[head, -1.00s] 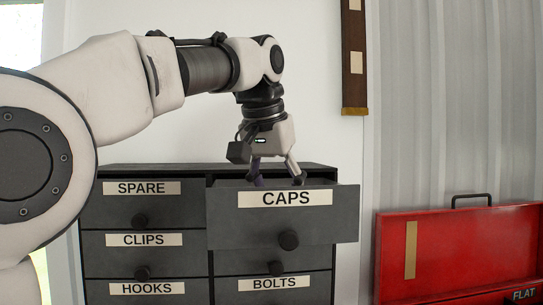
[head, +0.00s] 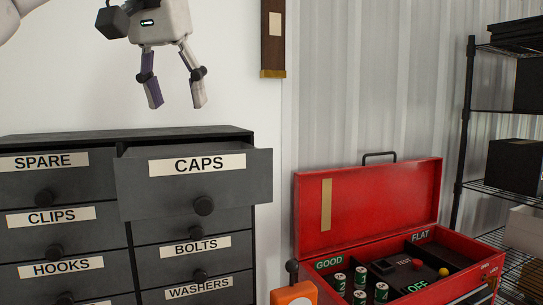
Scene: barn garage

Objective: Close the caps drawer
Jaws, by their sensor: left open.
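The caps drawer (head: 240,190), dark grey with a white CAPS label and a round black knob (head: 204,206), is at the top right of a dark cabinet (head: 70,137). It stands out from the cabinet front, partly open. Its inside is mostly hidden. My left gripper (head: 178,107) hangs above the cabinet, fingers pointing down, open and empty, apart from the drawer. My right gripper is not in view.
The spare (head: 92,184), clips (head: 100,230), hooks (head: 100,279) and bolts (head: 220,258) drawers look shut. An open red toolbox (head: 310,225) with green cells stands at right. A dark wire rack (head: 465,130) is beyond it. An orange object (head: 293,294) is at the bottom edge.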

